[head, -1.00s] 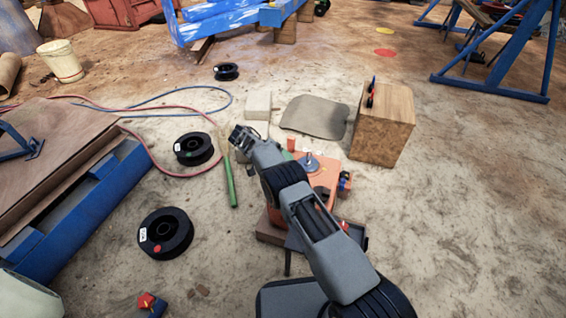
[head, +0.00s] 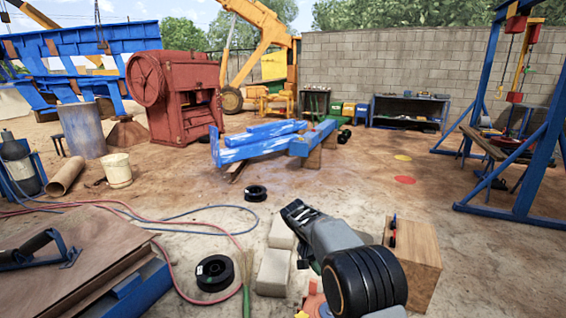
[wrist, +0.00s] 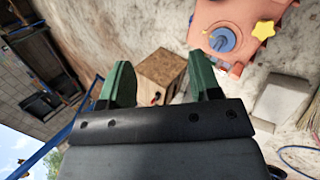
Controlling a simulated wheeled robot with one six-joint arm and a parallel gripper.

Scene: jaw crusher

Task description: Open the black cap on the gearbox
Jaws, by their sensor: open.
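The orange gearbox (wrist: 222,14) shows at the upper right of the wrist view, with a blue-grey round fitting (wrist: 222,39) and a yellow star-shaped knob (wrist: 264,30). In the head view only a small part of the orange housing (head: 312,303) shows at the bottom, behind my arm. I cannot make out the black cap in either current view. My gripper (wrist: 160,82) has its two green fingers apart with nothing between them. It is raised in the air, clear of the gearbox. In the head view my gripper (head: 293,212) points away from me.
A wooden box (head: 425,262) stands right of my arm. Pale blocks (head: 272,272) lie to its left. A black spool (head: 215,272) and red and blue hoses lie on the ground farther left. Blue beams (head: 265,143) stand beyond; open dirt lies between.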

